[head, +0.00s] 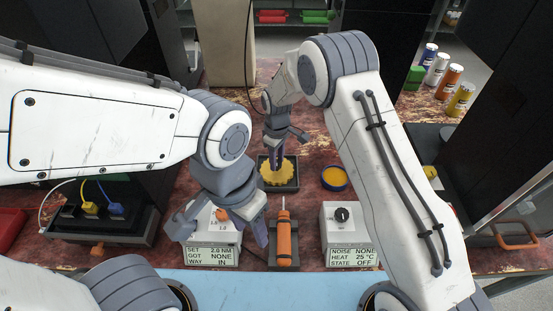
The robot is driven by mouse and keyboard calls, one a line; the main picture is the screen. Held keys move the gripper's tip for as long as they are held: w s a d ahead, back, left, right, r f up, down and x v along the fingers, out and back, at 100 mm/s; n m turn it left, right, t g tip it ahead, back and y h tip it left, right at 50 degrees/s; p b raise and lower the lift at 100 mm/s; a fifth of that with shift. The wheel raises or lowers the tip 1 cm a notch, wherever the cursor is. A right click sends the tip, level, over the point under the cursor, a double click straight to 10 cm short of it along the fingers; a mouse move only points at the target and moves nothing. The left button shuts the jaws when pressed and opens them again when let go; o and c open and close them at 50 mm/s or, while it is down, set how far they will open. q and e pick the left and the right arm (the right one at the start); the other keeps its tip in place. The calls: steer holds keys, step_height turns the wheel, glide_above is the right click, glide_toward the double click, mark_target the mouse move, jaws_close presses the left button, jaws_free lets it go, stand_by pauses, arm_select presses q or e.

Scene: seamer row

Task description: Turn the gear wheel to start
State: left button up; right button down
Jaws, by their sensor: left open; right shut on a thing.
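The yellow gear wheel (282,178) lies in a dark square holder (293,187) in the middle of the bench. My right gripper (276,163) reaches down over it from behind. It is shut, with its fingertips at the gear's back part; the grip itself is partly hidden. A second white box (348,231) with a black knob reads NOISE NONE, HEAT 25 °C, STATE OFF.
An orange-handled tool (284,244) stands in a dark holder between the white boxes. A round blue-rimmed dish (334,179) of yellow stuff sits right of the gear. A dark box with plugs (95,225) is at left. Several bottles (448,82) stand at back right.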

steer(key=shift+w+r, duration=0.1)
steer(key=c, duration=0.5)
jaws_free()
step_height(320, 180, up, 10)
steer(key=shift+r+b, duration=0.2)
steer(key=shift+b, duration=0.25)
